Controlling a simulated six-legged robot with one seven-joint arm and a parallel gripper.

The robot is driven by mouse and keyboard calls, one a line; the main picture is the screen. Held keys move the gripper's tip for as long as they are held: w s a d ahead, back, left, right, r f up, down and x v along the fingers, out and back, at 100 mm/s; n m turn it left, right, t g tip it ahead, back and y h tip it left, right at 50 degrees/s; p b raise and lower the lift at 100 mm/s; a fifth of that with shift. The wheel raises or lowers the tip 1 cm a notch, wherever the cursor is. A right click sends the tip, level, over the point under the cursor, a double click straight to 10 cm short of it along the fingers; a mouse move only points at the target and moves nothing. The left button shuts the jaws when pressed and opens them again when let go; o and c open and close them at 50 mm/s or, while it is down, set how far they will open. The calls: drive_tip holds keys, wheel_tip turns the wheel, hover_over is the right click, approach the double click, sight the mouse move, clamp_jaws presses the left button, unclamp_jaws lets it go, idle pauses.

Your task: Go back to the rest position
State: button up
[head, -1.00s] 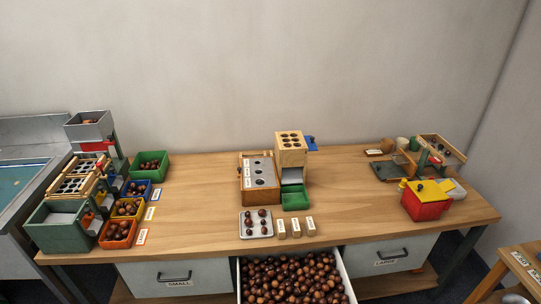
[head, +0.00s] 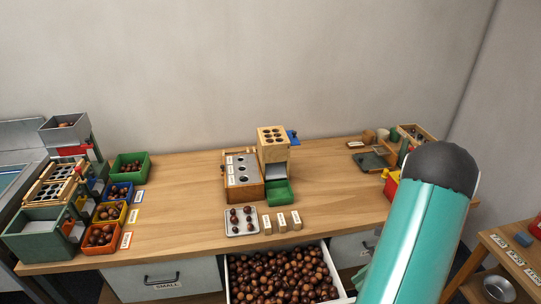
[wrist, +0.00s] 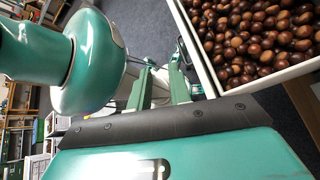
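My gripper (wrist: 163,72) shows in the wrist view, its two green fingers apart with nothing between them. It points down toward the dark floor, beside the open drawer and clear of it. In the head view my green arm link with a dark rounded end rises at the right, in front of the bench; the gripper itself is out of that view. The open drawer of chestnuts (head: 232,287) stands at the front middle of the bench (head: 180,220); its pale rim (wrist: 215,86) also shows in the wrist view.
A tray of chestnuts (head: 255,229), a green bin (head: 279,195) and a wooden dispenser (head: 273,151) stand mid-bench. A sorting stand (head: 60,185) and coloured bins are at left. My arm mostly hides a red box (head: 391,186). A side table (head: 500,262) stands at right.

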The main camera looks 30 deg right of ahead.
drive_tip(key=w+a+r+n+g+h, duration=0.1)
drive_tip(key=w+a+r+n+h, duration=0.25)
drive_tip(key=a+r+n, duration=0.3)
drive_tip(key=w+a+r+n+g+h, duration=0.1)
drive_tip(key=w+a+r+n+h, duration=0.25)
drive_tip(key=a+r+n, duration=0.35)
drive_tip(key=s+a+r+n+t+h, duration=0.3)
drive_tip(key=a+r+n+t, duration=0.3)
drive_tip(key=a+r+n, duration=0.5)
drive_tip(key=a+r+h, duration=0.1)
drive_tip(key=a+r, duration=0.1)
drive_tip(key=a, duration=0.2)
drive_tip(key=shift+r+n, duration=0.25)
drive_tip(key=shift+n, duration=0.1)
drive_tip(key=shift+d, duration=0.15)
